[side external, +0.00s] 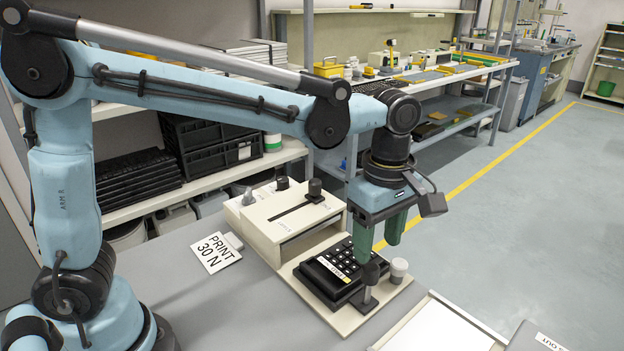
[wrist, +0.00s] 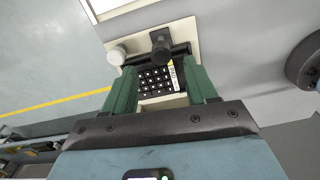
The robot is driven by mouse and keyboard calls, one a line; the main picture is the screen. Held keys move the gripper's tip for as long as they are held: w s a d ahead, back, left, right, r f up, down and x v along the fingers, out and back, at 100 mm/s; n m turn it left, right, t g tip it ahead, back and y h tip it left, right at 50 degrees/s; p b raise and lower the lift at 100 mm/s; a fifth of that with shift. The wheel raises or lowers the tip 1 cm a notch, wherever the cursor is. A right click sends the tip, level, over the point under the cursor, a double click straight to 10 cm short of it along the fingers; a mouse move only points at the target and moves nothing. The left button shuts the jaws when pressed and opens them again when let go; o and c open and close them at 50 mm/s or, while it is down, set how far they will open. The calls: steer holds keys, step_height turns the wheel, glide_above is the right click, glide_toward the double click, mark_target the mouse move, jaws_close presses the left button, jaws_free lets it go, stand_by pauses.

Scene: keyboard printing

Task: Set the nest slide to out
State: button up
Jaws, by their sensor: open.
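A black keypad (side external: 332,270) with a printed label sits in a dark nest on a cream base plate (side external: 345,322), in front of the cream printer housing; the keypad (wrist: 155,82) also shows in the wrist view. A black-knobbed handle (side external: 371,272) stands on a post at the nest's near edge, probably the nest slide's handle; its knob (wrist: 160,46) shows in the wrist view. My gripper (side external: 377,252) points down with its green fingers open above the nest's handle end. In the wrist view the knob appears just beyond the spread fingertips (wrist: 157,75). No contact is clear.
A white round knob (side external: 399,268) stands close beside the handle. The printer top has a slotted lever with a black knob (side external: 315,188). A "PRINT 30 N" card (side external: 214,252) lies left. A pale tray (side external: 440,330) is at the near right. Grey tabletop is clear at left.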

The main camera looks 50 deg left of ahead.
steer(key=shift+r, duration=2.65)
steer(key=s+a+f+m+t, duration=0.3)
steer(key=s+a+m, duration=0.1)
steer(key=a+m, duration=0.3)
steer(key=s+a+f+m+t, duration=0.3)
steer(key=s+a+m+t, duration=0.1)
steer(key=a+m, duration=0.4)
steer(key=shift+a+m, duration=0.25)
steer(key=shift+m, duration=0.65)
